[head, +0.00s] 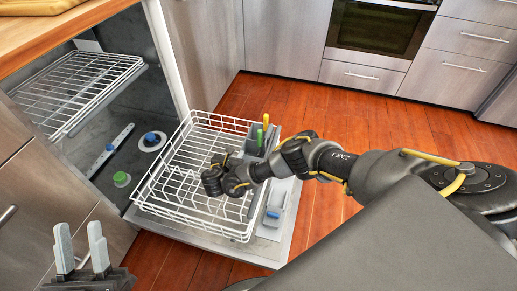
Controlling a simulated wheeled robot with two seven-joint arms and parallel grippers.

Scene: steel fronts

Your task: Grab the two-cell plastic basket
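The grey plastic basket (251,143) stands at the right side of the lower dishwasher rack. Green and yellow upright items show at its far end. My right arm crosses in front of it and hides its middle, so its two cells are not clearly seen. My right gripper (216,176) is over the rack, just left of the basket; its fingers are not clear, and I cannot tell whether it touches the basket. My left gripper (80,249) is at the bottom left, its two pale fingers apart and empty, far from the basket.
The white lower rack (160,183) is pulled out over the open dishwasher door (262,250). A detergent compartment with a blue part (273,213) lies on the door. The upper rack (80,85) is inside, under the wooden counter (75,30). Wooden floor (345,115) lies beyond.

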